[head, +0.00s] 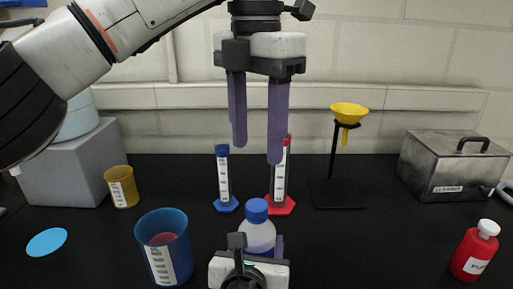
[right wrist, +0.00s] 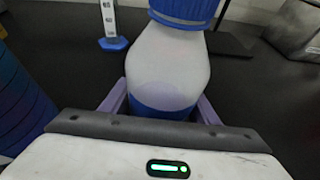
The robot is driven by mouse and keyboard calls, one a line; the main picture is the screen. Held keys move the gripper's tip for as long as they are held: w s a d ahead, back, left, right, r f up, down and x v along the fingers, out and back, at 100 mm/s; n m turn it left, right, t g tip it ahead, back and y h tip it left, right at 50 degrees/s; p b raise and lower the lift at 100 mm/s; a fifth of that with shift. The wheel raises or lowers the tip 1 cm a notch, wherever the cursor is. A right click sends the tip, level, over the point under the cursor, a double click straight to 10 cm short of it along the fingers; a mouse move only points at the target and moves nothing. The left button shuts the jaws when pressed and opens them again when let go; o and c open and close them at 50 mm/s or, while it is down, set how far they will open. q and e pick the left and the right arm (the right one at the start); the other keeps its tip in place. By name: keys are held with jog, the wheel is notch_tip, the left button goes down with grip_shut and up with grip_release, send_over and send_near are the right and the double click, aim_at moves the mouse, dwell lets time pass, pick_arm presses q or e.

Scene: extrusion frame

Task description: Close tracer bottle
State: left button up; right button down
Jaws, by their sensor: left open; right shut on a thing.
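The tracer bottle (head: 258,236) stands at the front middle of the black bench, a translucent body with a blue cap (head: 257,210) on its neck. In the right wrist view the bottle (right wrist: 165,70) shows blue liquid low inside and its cap (right wrist: 185,12) on top. My right gripper (head: 262,245) is shut around the bottle's body, its purple fingers (right wrist: 163,100) on either side. My left gripper (head: 258,120) is open and empty, pointing down well above the bottle. Whether the cap is screwed tight cannot be told.
A blue beaker (head: 170,260) with red contents stands left of the bottle. Blue (head: 224,185) and red (head: 280,190) cylinders, a yellow funnel (head: 349,115) on a stand, and a metal cleaner box (head: 450,170) stand behind. A red bottle (head: 474,255) is at right. The bench between is clear.

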aim_at(257, 239)
jog(key=c, duration=0.6)
grip_release()
jog(key=shift+s, duration=0.15)
jog(key=v, duration=1)
